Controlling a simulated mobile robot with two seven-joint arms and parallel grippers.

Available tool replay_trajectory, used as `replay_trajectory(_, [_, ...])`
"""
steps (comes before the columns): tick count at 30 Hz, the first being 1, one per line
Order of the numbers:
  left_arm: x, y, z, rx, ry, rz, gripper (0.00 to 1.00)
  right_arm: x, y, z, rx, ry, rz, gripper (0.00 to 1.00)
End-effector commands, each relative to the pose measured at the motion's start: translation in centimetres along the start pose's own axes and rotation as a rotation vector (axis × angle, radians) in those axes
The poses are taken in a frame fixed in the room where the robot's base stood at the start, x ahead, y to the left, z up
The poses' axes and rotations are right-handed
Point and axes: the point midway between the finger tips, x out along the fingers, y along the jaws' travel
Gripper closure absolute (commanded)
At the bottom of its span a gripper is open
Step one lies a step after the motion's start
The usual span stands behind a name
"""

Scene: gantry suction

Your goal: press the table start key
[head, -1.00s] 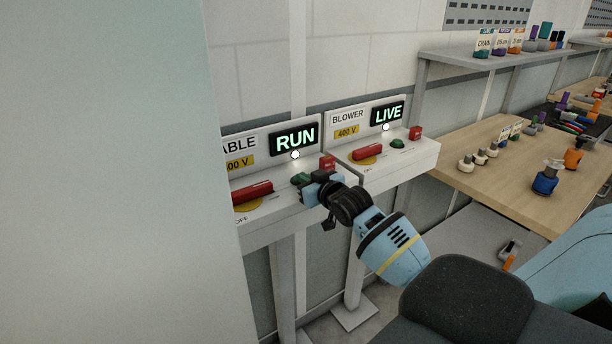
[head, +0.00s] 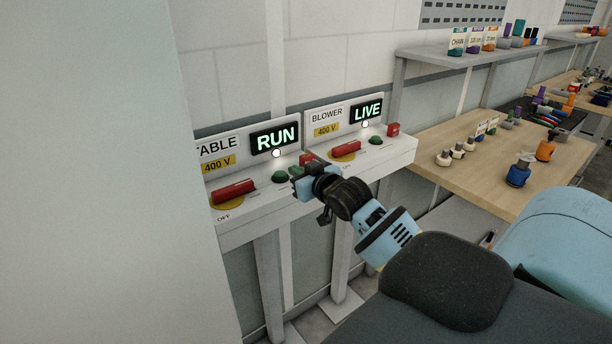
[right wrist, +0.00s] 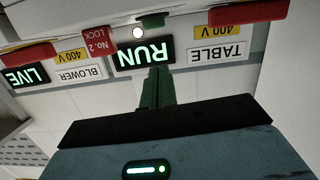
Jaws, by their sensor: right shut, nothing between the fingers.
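The table panel (head: 262,205) bears a TABLE label (head: 217,145) and a lit green RUN display (head: 274,138) with a white lamp (head: 277,153) below it. Its green start key (head: 279,177) sits between the red handle (head: 233,192) and a small red block. The key also shows in the right wrist view (right wrist: 152,20), ahead of the fingertips. My right gripper (head: 296,172) is shut and empty, just right of the key in the head view, with a visible gap. In the right wrist view its green fingers (right wrist: 157,88) point towards the key. My left gripper is not in view.
The blower panel (head: 392,152) with a LIVE display stands close to the right, with its own red handle (head: 345,149) and green key (head: 376,140). A red lock block (right wrist: 100,38) is near the table key. A wooden bench (head: 470,178) with small items stands farther right.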

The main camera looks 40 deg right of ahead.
Motion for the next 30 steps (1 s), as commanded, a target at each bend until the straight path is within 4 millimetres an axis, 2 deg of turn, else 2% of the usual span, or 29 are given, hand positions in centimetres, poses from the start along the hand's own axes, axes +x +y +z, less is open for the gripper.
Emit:
replay_trajectory(3, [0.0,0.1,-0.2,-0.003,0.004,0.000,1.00,-1.7,0.0,0.0,-0.001,0.000,0.000,1.00])
replay_trajectory(9, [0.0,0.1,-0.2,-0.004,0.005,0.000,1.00,-3.2,0.0,-0.1,0.000,0.001,0.000,1.00])
replay_trajectory(30, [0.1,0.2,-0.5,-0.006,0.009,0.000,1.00,-3.5,0.0,-0.2,0.000,0.003,0.000,1.00])
